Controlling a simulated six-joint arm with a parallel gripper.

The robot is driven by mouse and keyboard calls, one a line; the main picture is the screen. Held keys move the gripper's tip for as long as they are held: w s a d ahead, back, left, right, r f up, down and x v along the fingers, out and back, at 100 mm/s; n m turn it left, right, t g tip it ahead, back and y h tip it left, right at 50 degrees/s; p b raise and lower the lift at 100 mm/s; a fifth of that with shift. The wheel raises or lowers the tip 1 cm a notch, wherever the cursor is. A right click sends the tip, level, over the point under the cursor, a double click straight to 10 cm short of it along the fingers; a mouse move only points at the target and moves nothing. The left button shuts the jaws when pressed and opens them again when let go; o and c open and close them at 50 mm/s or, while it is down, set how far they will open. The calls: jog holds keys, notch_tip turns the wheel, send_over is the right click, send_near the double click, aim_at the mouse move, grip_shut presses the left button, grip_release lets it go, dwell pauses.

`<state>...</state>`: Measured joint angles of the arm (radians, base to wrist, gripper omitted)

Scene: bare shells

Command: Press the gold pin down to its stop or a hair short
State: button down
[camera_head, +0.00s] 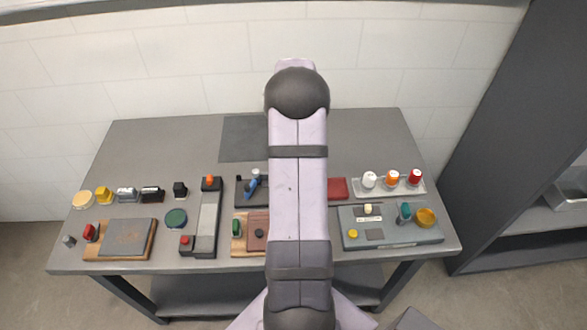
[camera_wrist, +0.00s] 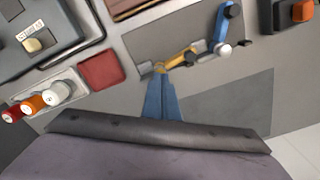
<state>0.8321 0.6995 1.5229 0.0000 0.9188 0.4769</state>
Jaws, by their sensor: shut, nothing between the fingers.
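My gripper (camera_wrist: 161,76) is shut and empty, its two blue fingers together and pointing away from the wrist camera. A small gold piece (camera_wrist: 160,67) shows right at the fingertips, at the near end of a yellow-gold bar (camera_wrist: 180,59). It looks like the gold pin, but the fingers partly cover it. I cannot tell whether the fingers touch it or how far down it stands. In the head view my arm hides the gripper and this spot.
Beside the gold bar is a blue lever (camera_wrist: 222,26) with a white ball (camera_wrist: 223,50). A red block (camera_wrist: 100,69) and a rack of capped bottles (camera_wrist: 58,91) lie to the left. Several fixtures and blocks crowd the table (camera_head: 180,135); its back left is clear.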

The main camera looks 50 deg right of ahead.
jog(key=shift+f+b, duration=0.6)
jog(key=shift+f, duration=0.55)
dwell(0.4)
jog(key=shift+r+p, duration=2.9)
jog(key=shift+r, duration=0.7)
